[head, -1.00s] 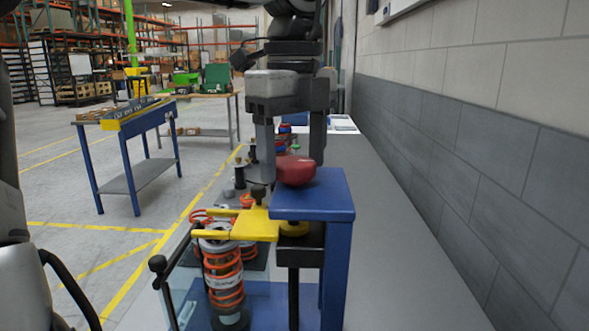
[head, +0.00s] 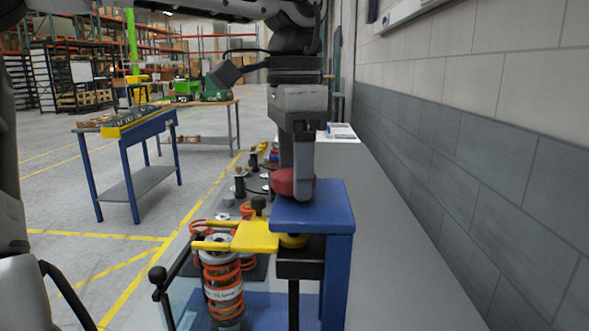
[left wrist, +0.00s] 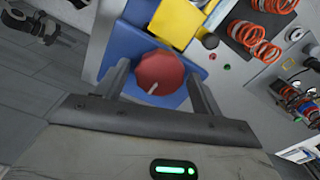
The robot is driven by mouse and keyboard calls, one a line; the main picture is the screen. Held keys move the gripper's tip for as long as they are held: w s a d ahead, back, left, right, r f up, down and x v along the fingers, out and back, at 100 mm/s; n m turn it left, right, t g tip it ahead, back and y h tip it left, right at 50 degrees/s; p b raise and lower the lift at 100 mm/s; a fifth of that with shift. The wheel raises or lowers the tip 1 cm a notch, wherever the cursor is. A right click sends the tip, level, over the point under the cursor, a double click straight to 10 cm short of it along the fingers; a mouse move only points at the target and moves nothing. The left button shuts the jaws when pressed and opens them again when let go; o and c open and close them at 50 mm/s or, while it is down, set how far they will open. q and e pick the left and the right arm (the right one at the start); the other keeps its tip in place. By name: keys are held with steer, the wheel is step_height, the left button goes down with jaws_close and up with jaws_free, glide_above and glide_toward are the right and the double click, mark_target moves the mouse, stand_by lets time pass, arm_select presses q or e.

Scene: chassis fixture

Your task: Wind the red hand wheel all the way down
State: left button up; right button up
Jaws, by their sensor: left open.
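The red hand wheel (head: 284,182) sits on top of the blue press frame (head: 318,207). In the left wrist view the red wheel (left wrist: 160,72) lies between the two fingers of my left gripper (left wrist: 160,80), with a small pale handle on it. My left gripper (head: 301,185) points down over the wheel in the head view, and its near finger hides part of the wheel. It is open, with a gap on both sides of the wheel in the wrist view. The yellow arm (head: 255,236) reaches left over a spring strut (head: 222,280). My right gripper is not seen.
The grey bench (head: 395,270) runs along the grey block wall (head: 450,150) at the right and is mostly bare there. Small parts (head: 240,180) stand behind the press. A blue worktable (head: 128,140) stands apart at the left.

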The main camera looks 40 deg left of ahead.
arm_select(q)
steer(key=shift+f, duration=0.2)
steer(key=c, duration=0.9)
steer(key=m, duration=0.3)
steer(key=shift+r+p, duration=0.1)
steer(key=shift+p, duration=0.3)
steer(key=m+p, duration=0.1)
steer(key=m, duration=0.4)
steer(key=m+p, duration=0.1)
steer(key=m, duration=0.5)
steer(key=shift+p, duration=0.3)
steer(key=m, duration=0.2)
steer(key=shift+m, duration=0.3)
steer(key=shift+m+p, duration=0.3)
steer(key=shift+m, duration=0.1)
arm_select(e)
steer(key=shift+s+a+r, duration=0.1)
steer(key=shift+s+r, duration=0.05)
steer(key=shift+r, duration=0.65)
